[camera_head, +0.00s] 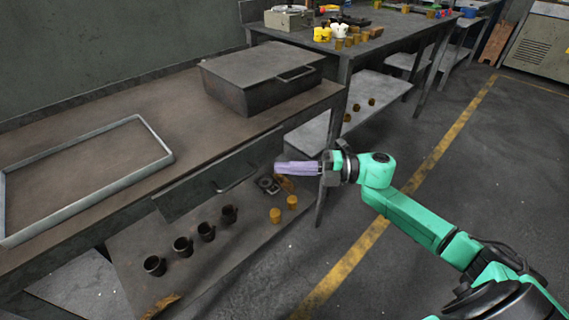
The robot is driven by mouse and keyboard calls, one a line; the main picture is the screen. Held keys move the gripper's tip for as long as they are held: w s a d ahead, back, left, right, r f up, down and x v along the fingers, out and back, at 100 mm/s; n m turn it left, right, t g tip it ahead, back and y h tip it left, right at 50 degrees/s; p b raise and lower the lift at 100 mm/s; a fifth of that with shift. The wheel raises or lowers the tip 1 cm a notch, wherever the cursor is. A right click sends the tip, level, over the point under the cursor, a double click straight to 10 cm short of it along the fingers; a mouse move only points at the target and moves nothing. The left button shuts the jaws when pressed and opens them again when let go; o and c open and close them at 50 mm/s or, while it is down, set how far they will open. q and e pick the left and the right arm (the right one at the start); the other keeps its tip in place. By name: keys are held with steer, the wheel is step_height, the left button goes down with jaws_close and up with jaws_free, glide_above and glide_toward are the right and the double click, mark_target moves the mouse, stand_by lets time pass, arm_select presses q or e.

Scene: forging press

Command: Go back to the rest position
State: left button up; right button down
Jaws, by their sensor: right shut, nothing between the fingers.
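My right arm (415,218) is green with dark joints and comes in from the lower right. It reaches up and left toward the workbench. My right gripper (296,168) has pale purple fingers, shut with nothing between them. It points left, in front of the bench's right end and to the right of the drawer handle in the picture. I cannot tell whether it touches anything. My left gripper is not in view.
The workbench (120,105) holds a grey metal box (262,78) and an empty tray frame (90,192). Several dark cups (182,246) and two yellow-brown pieces (275,215) stand on its lower shelf. A second table (385,32) stands behind. Open floor (480,170) lies at the right.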

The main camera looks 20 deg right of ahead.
steer(key=v, duration=0.8)
steer(key=w+d+f+m+t+h, duration=0.5)
steer(key=w+f+m+t+h, duration=0.25)
steer(key=f+m, duration=0.45)
steer(key=s+d+f+m+g+h, duration=0.1)
steer(key=s+d+f+m+h, duration=0.1)
steer(key=f+m+h, duration=0.4)
steer(key=s+d+f+m+g+h, duration=0.15)
steer(key=f+m, duration=0.25)
steer(key=f, duration=0.4)
steer(key=s+a+f+m+g+h, duration=0.1)
steer(key=s+a+f+m+g, duration=0.35)
steer(key=s+f, duration=0.6)
steer(key=s+a+f+m+g, duration=0.3)
steer(key=s+a+f+g, duration=0.3)
steer(key=s+f, duration=0.45)
arm_select(q)
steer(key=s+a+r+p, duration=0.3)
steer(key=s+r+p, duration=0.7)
steer(key=p, duration=1.2)
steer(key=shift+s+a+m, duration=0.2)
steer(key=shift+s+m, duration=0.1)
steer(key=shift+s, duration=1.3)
arm_select(e)
steer(key=s+d+r, duration=0.2)
steer(key=s+r, duration=1)
steer(key=s, duration=0.3)
steer(key=shift+s+d+h, duration=0.2)
steer(key=shift+d+h, duration=0.1)
steer(key=shift+d, duration=0.1)
